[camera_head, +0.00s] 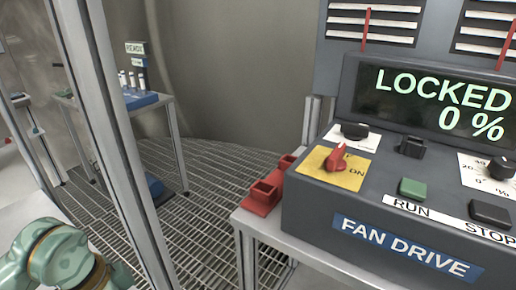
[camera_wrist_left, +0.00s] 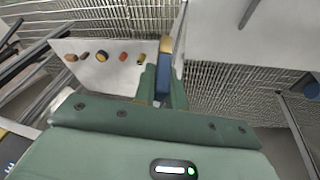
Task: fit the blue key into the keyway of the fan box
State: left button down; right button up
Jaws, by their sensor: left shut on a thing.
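The grey fan box (camera_head: 365,215) stands on a table at the right of the head view, its display (camera_head: 440,100) reading LOCKED 0 %. On its top are a red knob on a yellow plate (camera_head: 322,170), a black round part (camera_head: 355,131) and a black block (camera_head: 412,147). I cannot tell which part holds the keyway. My left gripper (camera_wrist_left: 163,90) is shut on the blue key (camera_wrist_left: 163,77), seen edge-on in the left wrist view and apart from the fan box. In the head view only my left arm shows. My right gripper is out of view.
Two red holders (camera_head: 262,196) stand on the table left of the fan box. A metal post (camera_head: 115,140) rises between my left arm and the box. A rear table (camera_head: 165,103) carries a blue rack with vials. In the wrist view, a white surface (camera_wrist_left: 85,80) holds several small coloured items.

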aim_at(411, 153)
jog(key=k+l+z, duration=0.15)
jog(key=z, duration=0.2)
jog(key=k+l+z, duration=0.2)
jog(key=z, duration=0.15)
